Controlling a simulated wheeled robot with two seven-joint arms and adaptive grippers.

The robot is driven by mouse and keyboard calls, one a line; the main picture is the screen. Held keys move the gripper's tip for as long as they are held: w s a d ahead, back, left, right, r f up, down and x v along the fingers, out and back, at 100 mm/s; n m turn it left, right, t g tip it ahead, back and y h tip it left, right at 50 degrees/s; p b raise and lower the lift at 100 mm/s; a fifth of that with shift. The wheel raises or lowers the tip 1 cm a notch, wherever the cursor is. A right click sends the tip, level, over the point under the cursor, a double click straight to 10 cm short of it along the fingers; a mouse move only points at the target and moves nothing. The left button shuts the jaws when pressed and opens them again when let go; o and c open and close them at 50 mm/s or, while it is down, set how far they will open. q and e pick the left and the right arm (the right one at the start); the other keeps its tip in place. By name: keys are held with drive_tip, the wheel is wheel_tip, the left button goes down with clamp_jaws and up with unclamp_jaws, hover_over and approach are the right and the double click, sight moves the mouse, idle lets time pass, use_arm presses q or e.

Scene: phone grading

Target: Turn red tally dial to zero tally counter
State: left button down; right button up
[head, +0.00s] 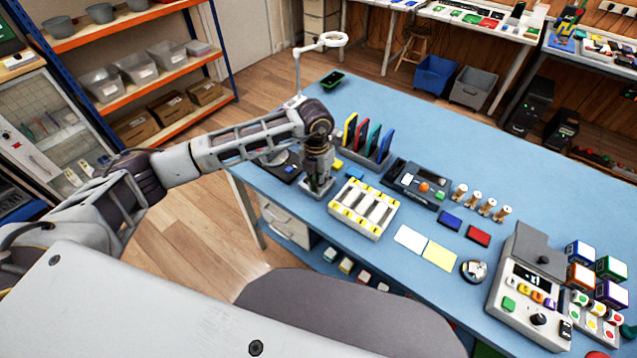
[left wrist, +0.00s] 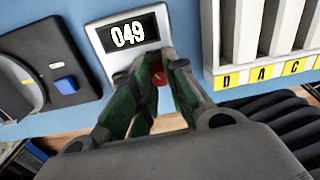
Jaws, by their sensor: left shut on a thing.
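The tally counter (left wrist: 105,34) lies on the blue table near its front edge, and its display reads 049 in the left wrist view. Its red dial (left wrist: 158,77) is mostly hidden between my left fingers. My left gripper (left wrist: 154,82) is shut on the red dial, with a green finger on each side of it. In the head view my left gripper (head: 318,188) points down over the grey counter, left of the slotted white tray; the dial is hidden there. My right gripper is not in view.
The white slotted tray (head: 360,208) with yellow letter labels stands close right of the counter. A dark device with a round plate and blue button (left wrist: 65,84) sits close left. Upright coloured phones (head: 365,137) stand behind. The table's front middle holds white and yellow sheets (head: 438,256).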

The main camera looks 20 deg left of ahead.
use_arm(q)
drive_tip(key=shift+w+m+b, duration=0.1)
drive_tip(key=shift+m+b, duration=0.25)
drive_tip(key=shift+m, duration=0.15)
drive_tip(key=shift+m+b, duration=0.45)
drive_tip(key=shift+m, duration=0.15)
drive_tip(key=shift+m+b, duration=0.8)
drive_tip(key=shift+m, duration=0.3)
drive_tip(key=shift+r+m, duration=0.1)
drive_tip(key=shift+m, duration=0.3)
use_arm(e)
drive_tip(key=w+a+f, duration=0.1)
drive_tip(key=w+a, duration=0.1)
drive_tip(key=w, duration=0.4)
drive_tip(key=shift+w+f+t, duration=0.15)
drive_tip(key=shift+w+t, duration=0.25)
